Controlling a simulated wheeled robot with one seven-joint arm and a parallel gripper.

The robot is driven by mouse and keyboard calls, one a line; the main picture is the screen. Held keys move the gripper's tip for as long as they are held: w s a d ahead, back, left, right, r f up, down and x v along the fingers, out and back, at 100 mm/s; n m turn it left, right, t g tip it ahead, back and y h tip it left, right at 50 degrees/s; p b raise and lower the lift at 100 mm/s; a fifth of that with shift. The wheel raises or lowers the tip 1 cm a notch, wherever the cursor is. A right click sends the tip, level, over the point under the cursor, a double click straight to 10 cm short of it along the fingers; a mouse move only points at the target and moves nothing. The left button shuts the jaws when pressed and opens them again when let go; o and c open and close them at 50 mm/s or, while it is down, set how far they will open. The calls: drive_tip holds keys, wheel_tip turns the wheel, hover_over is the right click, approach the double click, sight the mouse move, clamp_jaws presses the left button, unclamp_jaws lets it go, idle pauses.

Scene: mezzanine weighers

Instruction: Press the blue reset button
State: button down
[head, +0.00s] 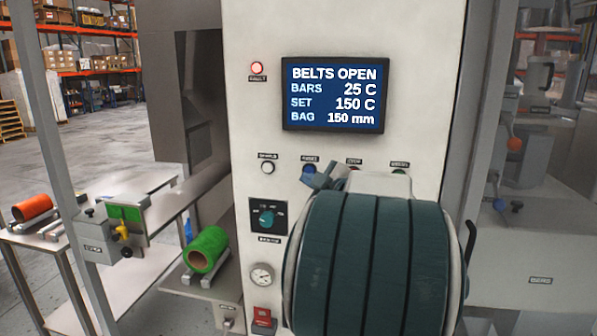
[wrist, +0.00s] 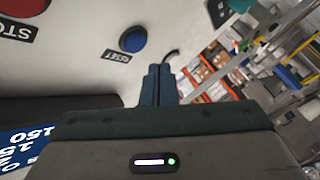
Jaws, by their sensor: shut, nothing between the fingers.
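The blue reset button (wrist: 133,39) shows in the wrist view on the pale panel, round in a dark collar, with an upside-down RESET label beside it. In the head view the blue button (head: 308,168) is partly covered by my gripper. My gripper (wrist: 158,70) is shut and empty, its two dark blue fingers together. In the wrist view the fingertips lie below and right of the button, with a gap in the picture; how far they are from the panel I cannot tell. In the head view my gripper (head: 322,174) is mostly hidden behind my arm.
A red stop button (wrist: 22,6) is left of the blue one in the wrist view. The screen (head: 335,94) reads BELTS OPEN. A white button (head: 267,168), dark selector knob (head: 267,217) and gauge (head: 261,275) sit left of my arm. A green roll (head: 206,248) lies farther left.

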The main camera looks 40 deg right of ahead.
sight(300, 170)
drive_tip(key=shift+w+d, duration=0.5)
drive_tip(key=shift+d, duration=0.1)
drive_tip(key=shift+w+d, duration=0.1)
idle(1.6)
drive_tip(key=shift+w+d, duration=0.2)
drive_tip(key=shift+d, duration=0.05)
drive_tip(key=shift+w+d+p, duration=0.25)
drive_tip(key=shift+d+p, duration=0.05)
idle(0.8)
idle(0.4)
drive_tip(key=shift+s+a, duration=0.5)
drive_tip(key=shift+a, duration=0.15)
drive_tip(key=s+a, duration=0.3)
drive_tip(key=shift+s+a+b, duration=0.15)
drive_tip(key=shift+a+b, duration=0.25)
